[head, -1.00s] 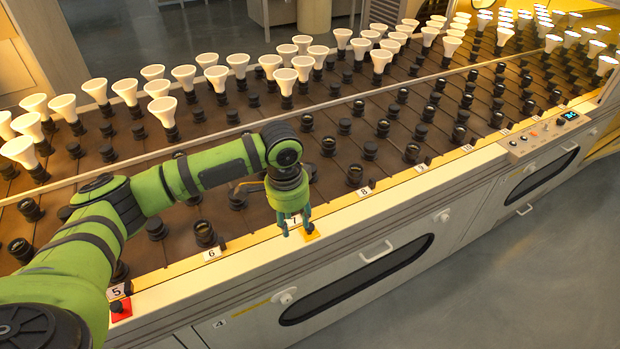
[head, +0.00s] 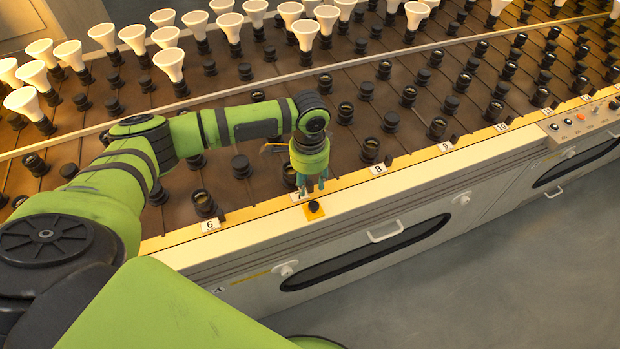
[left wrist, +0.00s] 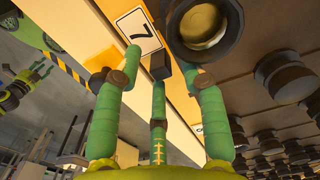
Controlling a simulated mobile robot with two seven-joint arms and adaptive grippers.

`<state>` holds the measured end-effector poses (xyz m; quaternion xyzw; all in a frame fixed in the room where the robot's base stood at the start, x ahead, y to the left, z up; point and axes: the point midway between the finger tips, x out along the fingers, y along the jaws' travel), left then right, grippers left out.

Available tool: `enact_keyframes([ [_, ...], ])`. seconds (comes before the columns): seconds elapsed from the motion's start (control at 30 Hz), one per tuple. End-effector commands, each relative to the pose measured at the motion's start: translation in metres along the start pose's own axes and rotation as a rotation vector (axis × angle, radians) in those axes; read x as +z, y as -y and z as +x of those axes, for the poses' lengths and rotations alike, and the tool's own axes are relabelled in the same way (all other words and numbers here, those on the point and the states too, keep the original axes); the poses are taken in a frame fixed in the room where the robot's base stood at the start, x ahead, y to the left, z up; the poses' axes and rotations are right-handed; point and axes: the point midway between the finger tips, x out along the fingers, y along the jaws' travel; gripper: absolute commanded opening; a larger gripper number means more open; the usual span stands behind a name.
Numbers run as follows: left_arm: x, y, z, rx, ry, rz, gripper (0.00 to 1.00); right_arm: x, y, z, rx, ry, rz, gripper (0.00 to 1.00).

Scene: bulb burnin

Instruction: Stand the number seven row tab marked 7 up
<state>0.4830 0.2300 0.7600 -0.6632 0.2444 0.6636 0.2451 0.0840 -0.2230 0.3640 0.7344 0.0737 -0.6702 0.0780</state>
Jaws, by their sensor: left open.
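The white tab marked 7 (head: 299,196) is on the front ledge, partly covered by my left gripper in the head view. The left wrist view shows its black 7 (left wrist: 139,30) clearly, beside the left finger's tip. An orange square with a black knob (head: 315,209) sits just in front of it on the ledge. My left gripper (head: 313,187) points down over the ledge at the tab, its fingers apart. In the left wrist view the gripper (left wrist: 160,68) has a small dark block among its fingertips; I cannot tell whether they touch it.
An empty black socket (left wrist: 205,25) stands close beside the fingers. Tabs 6 (head: 210,225) and 8 (head: 379,169) lie along the ledge. Rows of sockets and white bulbs (head: 170,64) fill the rack behind. Open floor (head: 480,260) lies in front.

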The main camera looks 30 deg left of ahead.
Motion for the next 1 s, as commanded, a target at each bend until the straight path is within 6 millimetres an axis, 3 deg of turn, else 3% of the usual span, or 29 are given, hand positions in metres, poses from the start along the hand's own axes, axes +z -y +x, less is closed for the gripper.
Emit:
enact_keyframes([
  [0.2,0.0,0.0,0.001,0.0,0.0,0.001,0.41,0.0,0.0,0.0,0.0,0.0,0.0,0.41],
  [0.23,0.0,0.0,0.001,0.0,0.0,0.001,0.33,0.0,0.0,0.0,0.0,0.0,0.0,0.41],
  [0.3,0.0,0.0,0.0,0.0,0.0,0.001,0.05,0.0,0.0,0.0,0.0,0.0,0.0,0.41],
  [0.33,0.0,0.0,0.0,0.0,0.0,0.001,0.0,0.0,0.0,0.0,0.0,0.0,0.0,0.41],
  [0.67,0.0,-0.002,-0.002,-0.015,0.0,0.002,0.0,-0.001,0.0,-0.006,0.0,-0.001,0.0,0.41],
  [1.0,0.0,-0.011,-0.011,-0.187,0.002,0.004,0.0,-0.005,-0.001,-0.053,0.0,-0.001,0.0,0.41],
])
